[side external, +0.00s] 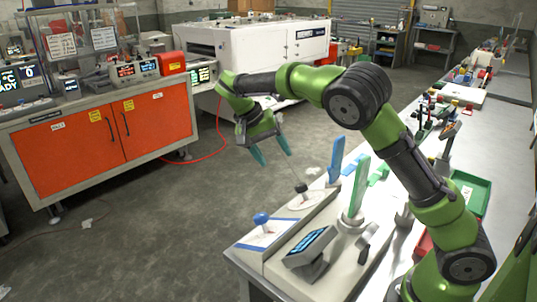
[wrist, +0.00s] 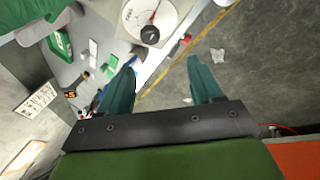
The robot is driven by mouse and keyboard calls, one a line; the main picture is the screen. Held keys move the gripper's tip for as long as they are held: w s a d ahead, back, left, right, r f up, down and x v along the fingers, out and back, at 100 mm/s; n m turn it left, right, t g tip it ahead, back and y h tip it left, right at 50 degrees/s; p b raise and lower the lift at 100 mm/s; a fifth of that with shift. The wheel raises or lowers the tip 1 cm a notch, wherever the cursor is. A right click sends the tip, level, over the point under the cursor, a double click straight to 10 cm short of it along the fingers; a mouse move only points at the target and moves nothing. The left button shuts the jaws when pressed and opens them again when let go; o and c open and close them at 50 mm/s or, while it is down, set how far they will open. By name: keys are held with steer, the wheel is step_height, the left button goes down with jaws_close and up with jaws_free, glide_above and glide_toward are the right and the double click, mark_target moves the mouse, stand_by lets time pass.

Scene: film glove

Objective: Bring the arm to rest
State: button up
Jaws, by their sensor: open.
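My gripper (side external: 273,157) hangs from my green arm with its two teal fingers pointing down. The fingers are spread with nothing between them. In the wrist view my gripper (wrist: 163,62) shows both teal fingers apart. The dial with its black knob (wrist: 150,34) appears beyond the fingertips there, with no finger touching it.
A console on the bench carries a blue knob (side external: 261,218), a tilted display (side external: 311,243), a blue upright piece (side external: 336,158) and a green upright piece (side external: 354,195). A green tray (side external: 472,190) lies to the right. Orange cabinets (side external: 75,150) stand left across open floor.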

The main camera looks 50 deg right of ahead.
steer(key=s+a+r+n+t+y, duration=0.2)
steer(key=s+t, duration=0.3)
steer(key=s, duration=0.5)
steer(key=s+a+r+n+t+y, duration=0.3)
steer(key=s+a+r+t+y, duration=0.1)
steer(key=s, duration=0.7)
steer(key=shift+s+a+r+n+t+y, duration=0.2)
steer(key=shift+s+a+n+t+y, duration=0.1)
steer(key=shift+a+t, duration=0.35)
steer(key=shift+f, duration=0.1)
